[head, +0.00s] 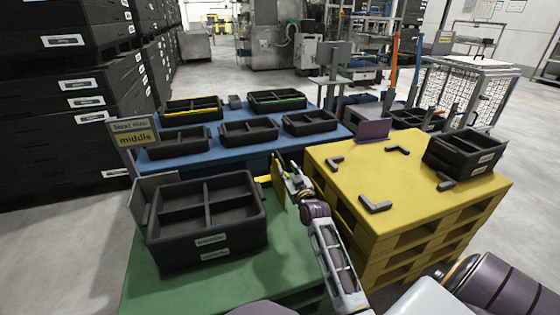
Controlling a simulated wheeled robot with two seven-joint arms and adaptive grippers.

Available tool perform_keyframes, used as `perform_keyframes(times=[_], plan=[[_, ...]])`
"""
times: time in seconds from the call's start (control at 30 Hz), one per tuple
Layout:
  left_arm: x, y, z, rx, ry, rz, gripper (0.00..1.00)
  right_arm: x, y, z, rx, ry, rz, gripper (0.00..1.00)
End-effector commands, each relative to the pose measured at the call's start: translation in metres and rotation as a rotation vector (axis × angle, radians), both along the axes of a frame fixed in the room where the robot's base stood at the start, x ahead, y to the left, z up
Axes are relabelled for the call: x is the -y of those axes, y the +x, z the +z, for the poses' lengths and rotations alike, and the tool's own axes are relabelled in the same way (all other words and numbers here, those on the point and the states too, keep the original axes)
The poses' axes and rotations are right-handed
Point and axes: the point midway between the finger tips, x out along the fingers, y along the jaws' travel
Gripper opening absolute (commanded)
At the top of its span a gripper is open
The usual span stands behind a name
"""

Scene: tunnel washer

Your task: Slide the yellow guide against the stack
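The stack (208,220) is black divided crates with white labels, standing on the green table (150,285). The yellow guide (278,186) is an upright plate at the right side of the stack, near its back right corner. A narrow gap seems to show between the plate and the crate wall. My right gripper (289,170) is at the guide's right face, close to or touching it. Whether its fingers are shut or hold the plate is unclear. My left gripper is not in view.
A grey upright plate (153,198) stands at the stack's left. Behind, a blue table (220,148) holds several black trays. A yellow pallet stack (330,160) at right carries dark corner brackets and black crates (466,152).

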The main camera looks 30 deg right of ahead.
Motion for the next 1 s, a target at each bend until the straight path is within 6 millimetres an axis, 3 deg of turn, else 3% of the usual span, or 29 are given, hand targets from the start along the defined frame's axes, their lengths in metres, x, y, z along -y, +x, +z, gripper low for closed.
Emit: perform_keyframes(times=[1.0], plan=[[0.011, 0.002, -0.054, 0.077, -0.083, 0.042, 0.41, 0.018, 0.076, 0.0, 0.001, 0.0, 0.0, 0.35]])
